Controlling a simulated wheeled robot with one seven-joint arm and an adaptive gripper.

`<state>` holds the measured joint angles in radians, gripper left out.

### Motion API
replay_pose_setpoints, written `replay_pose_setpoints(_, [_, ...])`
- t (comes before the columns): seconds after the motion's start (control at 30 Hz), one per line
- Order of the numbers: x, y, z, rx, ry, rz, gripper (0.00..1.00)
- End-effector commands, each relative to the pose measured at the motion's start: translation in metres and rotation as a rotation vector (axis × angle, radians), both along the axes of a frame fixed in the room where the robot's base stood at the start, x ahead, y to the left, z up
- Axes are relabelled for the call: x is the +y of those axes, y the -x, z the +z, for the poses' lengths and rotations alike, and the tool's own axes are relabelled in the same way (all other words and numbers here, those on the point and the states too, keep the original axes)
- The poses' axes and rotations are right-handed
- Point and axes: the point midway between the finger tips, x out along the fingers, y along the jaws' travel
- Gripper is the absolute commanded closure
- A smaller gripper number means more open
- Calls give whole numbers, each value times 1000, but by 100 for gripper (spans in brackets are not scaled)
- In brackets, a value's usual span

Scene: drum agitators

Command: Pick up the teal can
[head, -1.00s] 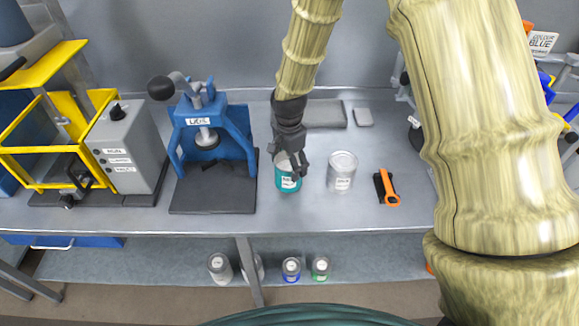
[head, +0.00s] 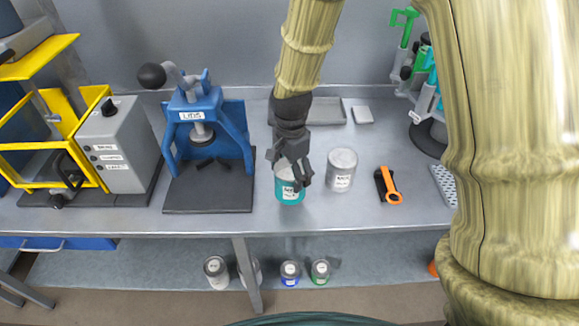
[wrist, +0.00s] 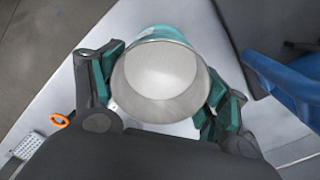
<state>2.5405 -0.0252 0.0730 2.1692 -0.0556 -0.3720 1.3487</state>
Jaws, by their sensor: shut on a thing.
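The teal can (head: 289,192) has a white label and a pale grey top. It is at the front middle of the bench in the head view. My gripper (head: 293,172) reaches down from above and is shut on the can. In the wrist view the can (wrist: 158,80) sits between the two fingers of my gripper (wrist: 160,92), with teal pads on both sides of it. The can looks upright, at or just above the bench top; I cannot tell whether it touches. Part of its top is hidden by the fingers in the head view.
A grey-white can (head: 341,170) stands close right of the teal can. An orange-handled tool (head: 390,187) lies further right. A blue lid press (head: 207,135) on a dark base stands to the left. A grey tray (head: 322,111) lies behind. Several cans sit on the lower shelf.

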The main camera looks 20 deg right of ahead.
Motion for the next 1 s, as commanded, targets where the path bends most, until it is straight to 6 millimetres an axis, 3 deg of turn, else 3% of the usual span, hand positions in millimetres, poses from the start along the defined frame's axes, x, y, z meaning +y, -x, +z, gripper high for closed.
replay_pose_setpoints(0.5, [9, 51, 4, -1, 1, 1, 62])
replay_pose_setpoints(1.0, [13, 81, 8, -1, 0, 0, 62])
